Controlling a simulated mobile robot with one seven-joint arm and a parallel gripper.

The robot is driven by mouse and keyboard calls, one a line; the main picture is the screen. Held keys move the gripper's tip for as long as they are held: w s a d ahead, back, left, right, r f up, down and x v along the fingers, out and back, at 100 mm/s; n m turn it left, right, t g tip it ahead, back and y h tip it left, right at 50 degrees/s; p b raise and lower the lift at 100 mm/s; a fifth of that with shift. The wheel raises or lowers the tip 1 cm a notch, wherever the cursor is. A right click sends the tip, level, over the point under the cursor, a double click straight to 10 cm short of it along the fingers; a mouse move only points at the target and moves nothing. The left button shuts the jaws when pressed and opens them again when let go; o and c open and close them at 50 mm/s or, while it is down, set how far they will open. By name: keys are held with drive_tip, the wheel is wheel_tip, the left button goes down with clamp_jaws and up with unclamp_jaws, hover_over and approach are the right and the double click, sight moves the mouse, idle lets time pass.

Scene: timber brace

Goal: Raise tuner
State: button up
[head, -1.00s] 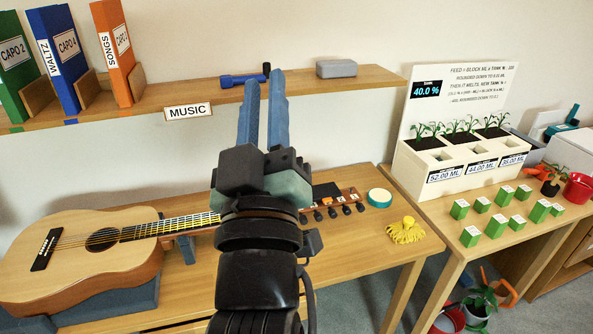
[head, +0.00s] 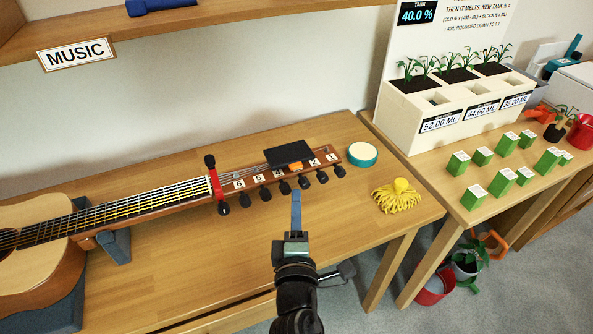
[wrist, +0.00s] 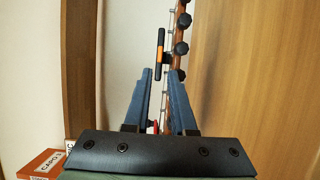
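The tuner (head: 288,153) is a flat black piece with an orange clip. It sits on the guitar's headstock (head: 328,158), lying low over the row of black pegs. In the wrist view the tuner (wrist: 160,55) shows as a thin dark bar, edge-on, just beyond the fingertips. My gripper (head: 296,194) is in front of the headstock on the near side, below the tuner in the picture. In the wrist view its two blue fingers (wrist: 161,74) stand apart with nothing held between them.
The guitar (head: 140,205) lies on the wooden table, its neck on a blue-grey support (head: 116,246). A red-and-black capo (head: 214,178) is on the neck. A teal-rimmed round tin (head: 362,155) and a yellow tasselled thing (head: 397,196) lie right of the headstock. The shelf (head: 190,28) hangs above.

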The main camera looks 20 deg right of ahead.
sight(296, 169)
drive_tip(key=x, duration=0.8)
drive_tip(key=shift+w+d, duration=0.15)
drive_tip(key=shift+w, duration=0.2)
clamp_jaws()
idle(1.0)
